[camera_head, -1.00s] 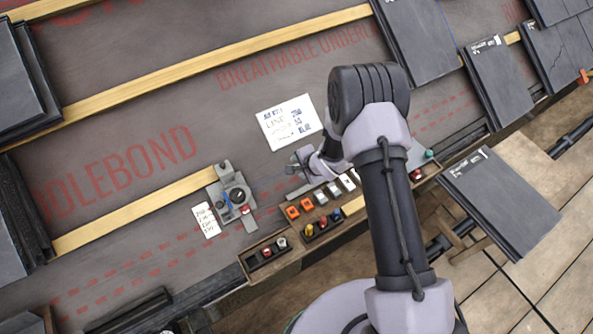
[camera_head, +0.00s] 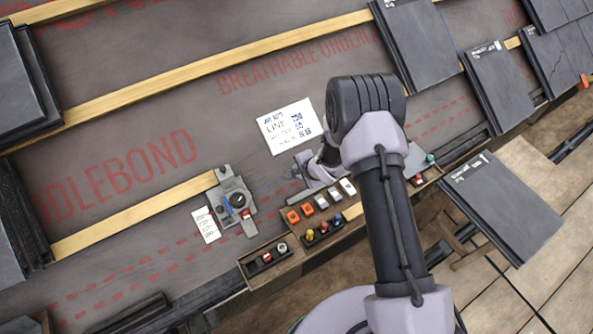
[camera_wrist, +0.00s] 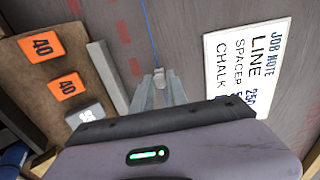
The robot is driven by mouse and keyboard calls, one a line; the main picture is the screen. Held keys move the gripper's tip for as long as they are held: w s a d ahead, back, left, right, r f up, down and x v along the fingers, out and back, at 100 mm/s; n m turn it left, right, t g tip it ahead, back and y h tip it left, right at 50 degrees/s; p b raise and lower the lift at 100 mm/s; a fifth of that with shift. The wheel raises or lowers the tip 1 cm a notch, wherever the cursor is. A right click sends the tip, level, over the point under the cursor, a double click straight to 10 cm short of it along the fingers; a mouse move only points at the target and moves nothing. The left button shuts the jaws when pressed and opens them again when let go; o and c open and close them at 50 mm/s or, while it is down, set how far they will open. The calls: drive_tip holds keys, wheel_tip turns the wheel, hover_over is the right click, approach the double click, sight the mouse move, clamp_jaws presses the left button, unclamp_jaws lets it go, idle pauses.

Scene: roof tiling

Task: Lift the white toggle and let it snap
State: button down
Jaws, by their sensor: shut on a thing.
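The white toggle (camera_wrist: 159,76) is a small pale piece between my fingertips in the wrist view, with a thin blue line running up from it. My gripper (camera_wrist: 161,90) is shut on it, above the dark membrane. In the head view my gripper (camera_head: 299,170) is small, just above the parts tray, and the toggle cannot be made out there.
A tray (camera_head: 284,243) holds orange blocks (camera_head: 292,217) marked 40, pale blocks and small coloured parts. A job note (camera_head: 290,126) lies beyond my gripper. Slate tiles (camera_head: 500,84) lie at upper right; another tile (camera_head: 503,205) rests at right. Membrane left of my gripper is mostly clear.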

drive_tip(key=shift+p+v, duration=1.2)
drive_tip(key=shift+v, duration=0.6)
drive_tip(key=c, duration=1.8)
unclamp_jaws()
drive_tip(key=shift+r, duration=0.2)
drive_tip(key=o, duration=0.6)
drive_tip(key=shift+f, duration=0.1)
drive_tip(key=shift+c, duration=0.2)
drive_tip(key=shift+p+v, duration=2)
drive_tip(key=shift+v, duration=1)
